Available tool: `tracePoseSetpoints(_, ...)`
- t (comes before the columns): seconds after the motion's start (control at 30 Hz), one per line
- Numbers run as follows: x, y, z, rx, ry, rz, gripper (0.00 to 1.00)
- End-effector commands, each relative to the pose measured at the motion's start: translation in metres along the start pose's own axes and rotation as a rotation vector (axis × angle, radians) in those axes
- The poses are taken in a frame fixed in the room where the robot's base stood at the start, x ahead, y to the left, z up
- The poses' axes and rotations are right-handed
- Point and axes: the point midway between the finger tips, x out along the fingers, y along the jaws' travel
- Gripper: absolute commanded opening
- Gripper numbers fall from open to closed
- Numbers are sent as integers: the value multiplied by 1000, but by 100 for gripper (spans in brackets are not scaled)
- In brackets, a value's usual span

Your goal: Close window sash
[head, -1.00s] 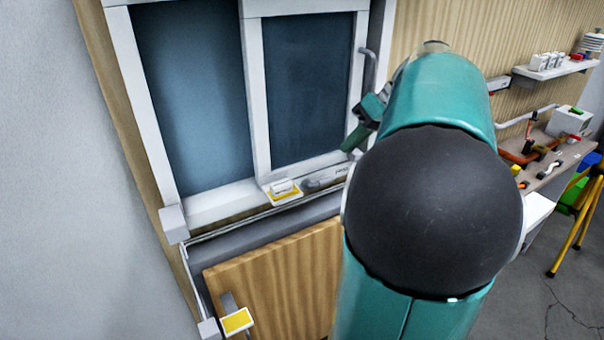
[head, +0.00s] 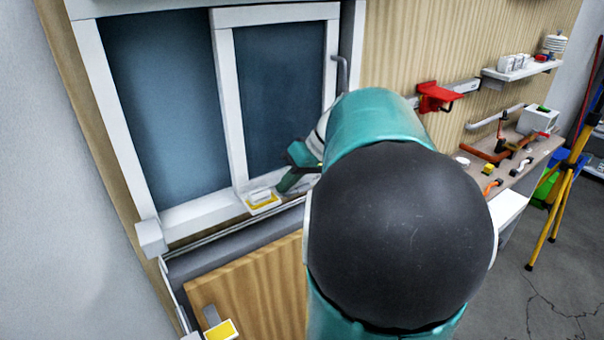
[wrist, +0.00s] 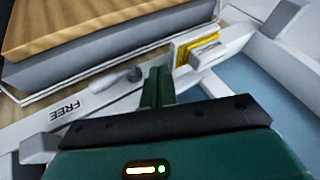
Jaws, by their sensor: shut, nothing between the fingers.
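The window has a white frame and dark blue-grey panes. Its white-framed sash (head: 224,95) stands at the right side of the opening, with a dark pane (head: 275,90) and a grey bar handle (head: 342,75) near its right edge. A yellow-and-white block (head: 262,200) sits at the sash's lower left corner; it also shows in the wrist view (wrist: 197,48). My gripper (head: 284,186) is shut and empty, just right of that block. In the wrist view its fingers (wrist: 158,78) point at the sill strip marked FREE (wrist: 70,108). Contact cannot be told. My arm hides the sash's lower right.
A wooden panel (head: 250,280) with a yellow-topped bracket (head: 220,330) is below the window. A red bracket (head: 435,97) is on the wall to the right. A bench (head: 530,165) with tools and a yellow tripod (head: 562,205) stand further right.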

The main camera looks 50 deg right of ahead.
Motion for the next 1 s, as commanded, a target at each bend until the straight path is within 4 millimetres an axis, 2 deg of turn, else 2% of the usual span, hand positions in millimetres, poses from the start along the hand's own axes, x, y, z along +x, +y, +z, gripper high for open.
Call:
tracePoseSetpoints(0.57, 5, -9, 0, 0, -1, 0, 0)
tracePoseSetpoints(0.77, 16, -31, 0, -4, -2, -2, 0)
tracePoseSetpoints(1.0, 40, -77, 0, -6, -3, -3, 0)
